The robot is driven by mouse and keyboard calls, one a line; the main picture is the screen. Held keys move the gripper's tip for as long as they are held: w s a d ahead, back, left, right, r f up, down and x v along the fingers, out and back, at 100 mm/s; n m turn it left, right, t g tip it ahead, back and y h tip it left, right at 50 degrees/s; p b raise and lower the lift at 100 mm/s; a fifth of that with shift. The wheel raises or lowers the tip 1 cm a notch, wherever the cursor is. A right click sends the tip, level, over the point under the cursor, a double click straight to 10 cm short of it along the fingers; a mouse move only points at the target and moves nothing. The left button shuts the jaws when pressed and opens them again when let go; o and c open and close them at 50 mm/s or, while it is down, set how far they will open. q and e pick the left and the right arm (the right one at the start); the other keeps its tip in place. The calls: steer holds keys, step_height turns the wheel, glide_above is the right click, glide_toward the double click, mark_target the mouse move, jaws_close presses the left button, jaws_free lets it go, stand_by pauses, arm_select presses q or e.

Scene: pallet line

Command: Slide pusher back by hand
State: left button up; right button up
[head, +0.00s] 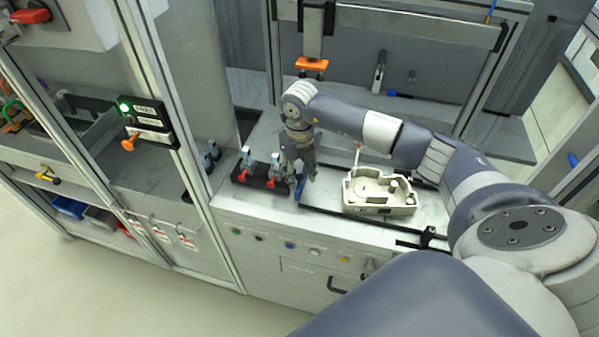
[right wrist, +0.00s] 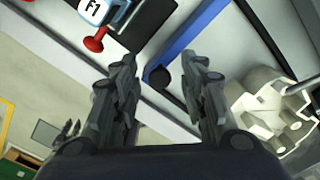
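The pusher, a blue bar (right wrist: 186,42) with a dark round knob at its near end, lies on the pale worktop in the right wrist view. In the head view a small blue part of it (head: 299,190) shows beside my right gripper (head: 303,174). In the right wrist view my right gripper (right wrist: 160,62) is open. Its two fingers stand apart with the knob between them in the picture; I cannot tell whether they touch it. My left gripper is not in view.
A beige casting (head: 380,192) sits right of the pusher, between dark rails. A black fixture with red-knobbed blue clamps (head: 260,172) stands to the left. An orange-tipped press (head: 312,66) hangs above the back. A frame post (head: 178,120) stands at left.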

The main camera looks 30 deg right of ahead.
steer(key=shift+f, duration=0.55)
jaws_close()
steer(key=shift+w+a+b, duration=0.3)
steer(key=shift+w+b, duration=0.1)
steer(key=shift+b, duration=0.35)
steer(key=shift+a+r, duration=0.1)
steer(key=shift+r, duration=0.05)
steer(key=shift+c, duration=1.1)
jaws_free()
steer(key=shift+o, duration=1.1)
steer(key=shift+w, duration=0.1)
steer(key=shift+a, duration=0.1)
